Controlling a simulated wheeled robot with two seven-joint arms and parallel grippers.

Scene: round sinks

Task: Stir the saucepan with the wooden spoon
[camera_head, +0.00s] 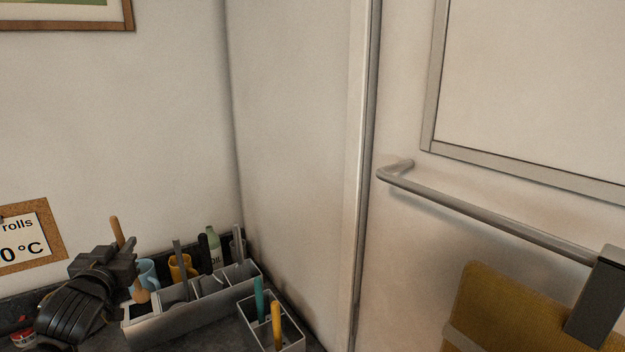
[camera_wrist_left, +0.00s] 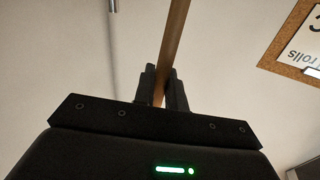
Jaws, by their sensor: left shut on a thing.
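My left gripper (camera_head: 124,263) is at the lower left of the head view, beside the utensil caddy. It is shut on the wooden spoon. The spoon's handle (camera_head: 116,231) sticks up above the fingers, and its rounded wooden end (camera_head: 141,293) shows just below them, near the caddy's left end. In the left wrist view the wooden handle (camera_wrist_left: 174,42) stands between the two fingers (camera_wrist_left: 163,88). No saucepan can be made out in either view. My right gripper is not in view.
The grey compartmented caddy (camera_head: 165,327) holds several utensils. A smaller holder (camera_head: 292,330) has a teal and a yellow handle. Blue (camera_head: 148,271) and orange (camera_head: 178,268) mugs and a green bottle (camera_head: 214,245) stand behind.

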